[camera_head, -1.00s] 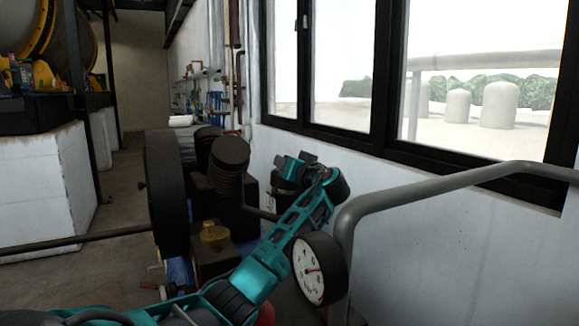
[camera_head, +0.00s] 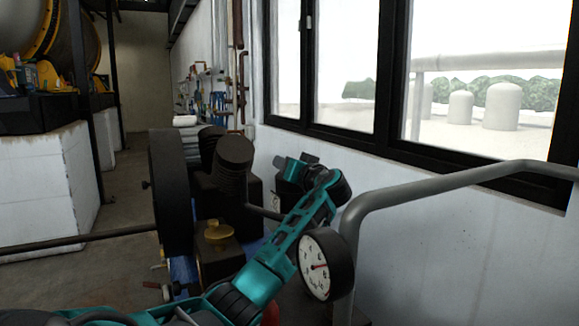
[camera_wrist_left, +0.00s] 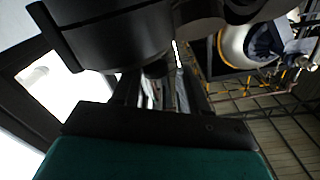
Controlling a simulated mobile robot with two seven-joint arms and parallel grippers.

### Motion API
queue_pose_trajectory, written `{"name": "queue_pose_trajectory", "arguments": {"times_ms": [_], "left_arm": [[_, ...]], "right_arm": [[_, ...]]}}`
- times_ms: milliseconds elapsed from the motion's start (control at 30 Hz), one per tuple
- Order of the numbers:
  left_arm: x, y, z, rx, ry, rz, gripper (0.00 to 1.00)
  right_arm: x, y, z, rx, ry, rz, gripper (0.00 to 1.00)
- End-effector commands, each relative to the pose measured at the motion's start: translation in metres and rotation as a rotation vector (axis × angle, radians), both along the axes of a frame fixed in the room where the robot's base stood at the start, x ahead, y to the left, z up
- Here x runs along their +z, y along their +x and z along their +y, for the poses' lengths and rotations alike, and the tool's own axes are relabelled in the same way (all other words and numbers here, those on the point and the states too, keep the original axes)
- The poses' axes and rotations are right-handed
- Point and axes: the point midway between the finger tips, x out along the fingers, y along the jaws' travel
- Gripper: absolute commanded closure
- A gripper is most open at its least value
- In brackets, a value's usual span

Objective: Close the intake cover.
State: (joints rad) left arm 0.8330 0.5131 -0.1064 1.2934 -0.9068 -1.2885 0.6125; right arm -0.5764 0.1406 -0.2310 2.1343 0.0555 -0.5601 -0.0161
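A dark compressor-like machine with a large wheel (camera_head: 170,190), a ribbed cylinder (camera_head: 234,170) and a brass-coloured cap (camera_head: 218,231) stands at the centre of the head view. I cannot tell for sure which part is the intake cover. My teal left arm reaches up from the lower left, and its gripper (camera_head: 287,172) is just right of the ribbed cylinder, its fingertips not clear there. In the left wrist view the two dark fingers (camera_wrist_left: 160,85) stand apart with background between them. A large black rounded part (camera_wrist_left: 115,38) is close above them. My right gripper is not in view.
A round dial gauge (camera_head: 318,265) stands beside my left forearm. A grey handrail (camera_head: 440,187) is at right, before a white wall with windows. A dark horizontal bar (camera_head: 80,243) is at left. Open floor (camera_head: 125,225) lies left of the machine.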

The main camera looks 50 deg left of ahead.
Motion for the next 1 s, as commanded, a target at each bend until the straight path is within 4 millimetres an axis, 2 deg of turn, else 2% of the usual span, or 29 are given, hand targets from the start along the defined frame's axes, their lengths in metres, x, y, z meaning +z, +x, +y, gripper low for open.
{"name": "queue_pose_trajectory", "arguments": {"times_ms": [33, 467, 833, 1000], "left_arm": [[-0.007, 0.001, 0.0, 0.0, -0.008, 0.012, 0.45], [-0.008, 0.003, -0.005, -0.01, -0.012, 0.01, 0.45], [-0.005, -0.015, -0.058, -0.009, -0.01, 0.007, 0.45], [-0.002, -0.021, -0.072, -0.003, -0.005, 0.002, 0.45]], "right_arm": [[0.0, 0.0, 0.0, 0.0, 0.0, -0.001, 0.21], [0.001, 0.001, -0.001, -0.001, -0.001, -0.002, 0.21], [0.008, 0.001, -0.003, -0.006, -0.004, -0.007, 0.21], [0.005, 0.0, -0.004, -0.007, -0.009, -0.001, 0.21]]}}
